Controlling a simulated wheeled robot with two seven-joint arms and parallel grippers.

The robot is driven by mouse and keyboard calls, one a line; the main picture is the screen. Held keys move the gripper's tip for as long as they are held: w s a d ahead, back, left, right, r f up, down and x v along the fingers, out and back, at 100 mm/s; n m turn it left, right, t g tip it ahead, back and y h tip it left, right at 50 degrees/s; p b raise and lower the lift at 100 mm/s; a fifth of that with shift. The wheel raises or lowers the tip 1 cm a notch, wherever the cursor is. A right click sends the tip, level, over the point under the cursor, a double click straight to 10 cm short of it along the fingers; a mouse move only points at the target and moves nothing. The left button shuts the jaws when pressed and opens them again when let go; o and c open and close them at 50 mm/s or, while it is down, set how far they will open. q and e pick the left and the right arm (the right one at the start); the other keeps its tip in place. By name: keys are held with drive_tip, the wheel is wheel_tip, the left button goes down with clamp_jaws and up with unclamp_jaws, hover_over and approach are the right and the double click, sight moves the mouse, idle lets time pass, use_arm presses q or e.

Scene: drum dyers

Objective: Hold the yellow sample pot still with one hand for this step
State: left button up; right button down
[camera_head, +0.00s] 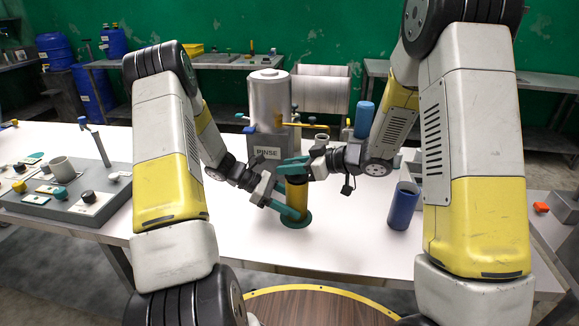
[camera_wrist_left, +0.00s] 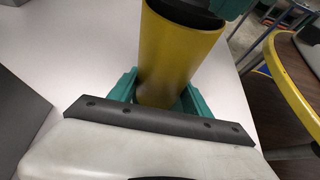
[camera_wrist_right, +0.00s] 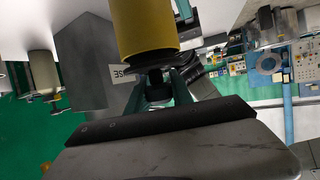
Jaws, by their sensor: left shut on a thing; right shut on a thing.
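The grey RINSE box (camera_head: 268,153) and a metal tank (camera_head: 270,98) stand just behind the pot. A blue cup (camera_head: 403,206) stands to the right, near my right arm. A grey board (camera_head: 75,208) with a mug (camera_head: 62,169) is at left. The table's front is clear.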

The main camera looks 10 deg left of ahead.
drive_tip(key=shift+f, duration=0.55)
idle(0.6)
drive_tip(key=c, duration=1.1)
unclamp_jaws()
drive_tip(key=shift+o, duration=0.2)
drive_tip(key=v, duration=1.2)
